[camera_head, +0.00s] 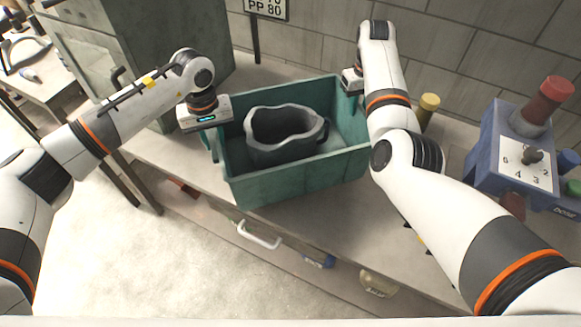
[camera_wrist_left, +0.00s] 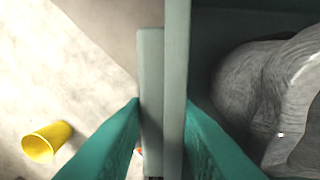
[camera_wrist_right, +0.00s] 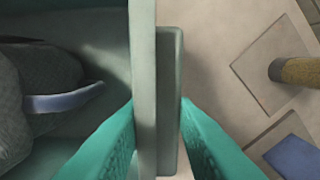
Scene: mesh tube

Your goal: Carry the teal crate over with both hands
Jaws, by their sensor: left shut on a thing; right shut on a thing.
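The teal crate (camera_head: 300,178) is in the middle of the head view, open at the top, over the workbench. A dark grey vessel with a wavy rim (camera_head: 285,150) sits inside it. My left gripper (camera_head: 213,140) is shut on the crate's left wall; the left wrist view shows its teal fingers (camera_wrist_left: 163,115) on both sides of the wall (camera_wrist_left: 176,60). My right gripper (camera_head: 351,88) is shut on the right wall near the far corner; its fingers straddle the wall (camera_wrist_right: 145,60) in the right wrist view. I cannot tell whether the crate's base touches the bench.
The workbench (camera_head: 350,225) has a drawer with a white handle (camera_head: 258,236) below. A yellow cylinder (camera_head: 427,110) and a blue control box with a dial (camera_head: 510,150) stand to the right. A green cabinet (camera_head: 130,60) is behind left. A yellow cup (camera_wrist_left: 47,142) shows in the left wrist view.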

